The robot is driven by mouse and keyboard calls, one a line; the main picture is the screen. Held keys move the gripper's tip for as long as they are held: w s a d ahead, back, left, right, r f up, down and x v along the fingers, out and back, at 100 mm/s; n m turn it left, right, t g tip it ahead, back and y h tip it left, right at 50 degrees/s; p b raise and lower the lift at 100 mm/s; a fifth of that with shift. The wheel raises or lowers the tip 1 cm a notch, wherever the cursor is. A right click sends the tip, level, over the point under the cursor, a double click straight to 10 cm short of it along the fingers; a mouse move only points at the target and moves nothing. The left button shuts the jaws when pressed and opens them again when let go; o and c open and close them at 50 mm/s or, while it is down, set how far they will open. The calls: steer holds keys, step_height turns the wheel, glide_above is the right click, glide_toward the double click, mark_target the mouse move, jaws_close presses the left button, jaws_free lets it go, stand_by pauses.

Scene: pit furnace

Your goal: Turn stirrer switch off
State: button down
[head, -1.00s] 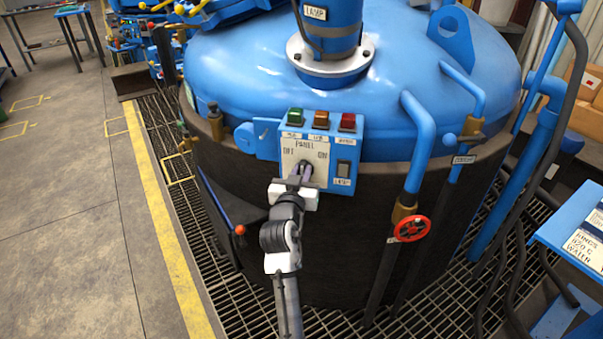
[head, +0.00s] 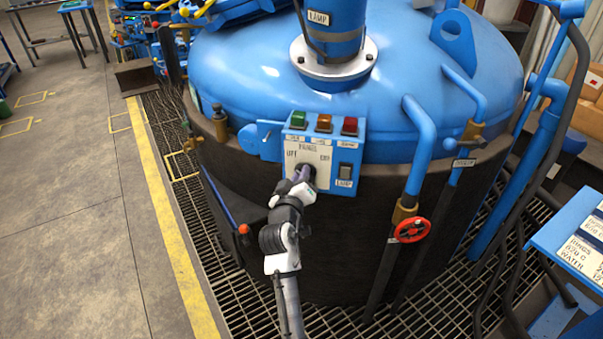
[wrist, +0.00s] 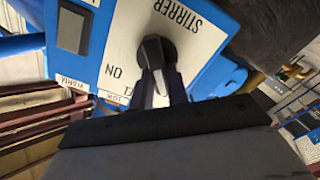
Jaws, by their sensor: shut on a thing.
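The blue control box (head: 350,143) is mounted on the side of the blue-lidded furnace vessel. Its white plate has OFF lettering at left and ON at right. The black rotary stirrer switch (wrist: 155,50) sits on this plate, with STIRRER and ON lettering in the wrist view. My gripper (head: 304,173) is at the plate, shut on the switch. In the wrist view its dark fingers (wrist: 162,85) reach the knob's lower part. In the head view my gripper mostly hides the knob, so its exact setting is hard to read there.
Green, orange (head: 323,122) and red (head: 350,125) indicators top the box. A black rocker switch (head: 345,170) is to the right. A red handwheel (head: 412,229) and blue pipes stand further right. An orange-tipped lever (head: 243,229) is near my arm's left.

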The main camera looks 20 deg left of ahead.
steer(key=shift+n, duration=0.6)
steer(key=c, duration=1.4)
jaws_free()
steer(key=shift+o, duration=0.2)
steer(key=s+d+b, duration=0.1)
steer(key=s+b, duration=0.2)
steer(key=s, duration=1)
steer(key=shift+s+d, duration=0.4)
